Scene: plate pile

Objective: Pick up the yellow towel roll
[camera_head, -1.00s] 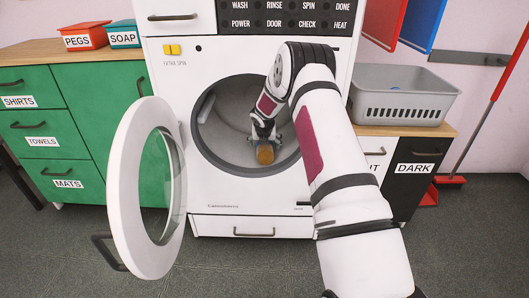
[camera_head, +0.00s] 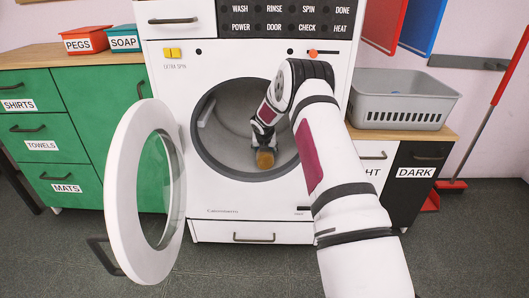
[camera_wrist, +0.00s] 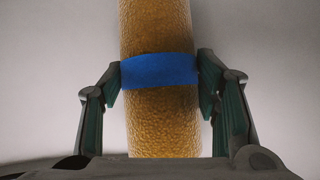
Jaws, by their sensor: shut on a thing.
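The yellow towel roll (camera_wrist: 158,120) has a blue band (camera_wrist: 158,71) around it and fills the middle of the wrist view. My gripper (camera_wrist: 160,85) has one finger on each side of the roll at the band and is shut on it. In the head view the roll (camera_head: 265,159) shows its round end, low in the opening of the washing machine drum (camera_head: 225,125). My gripper (camera_head: 264,140) is just above and behind it, inside the opening. Whether the roll touches the drum floor cannot be told.
The round washer door (camera_head: 120,190) stands open at the left. A grey basket (camera_head: 400,118) is on the counter at the right. Green drawers (camera_head: 55,150) with the PEGS box (camera_head: 84,41) and SOAP box (camera_head: 124,40) are at the left.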

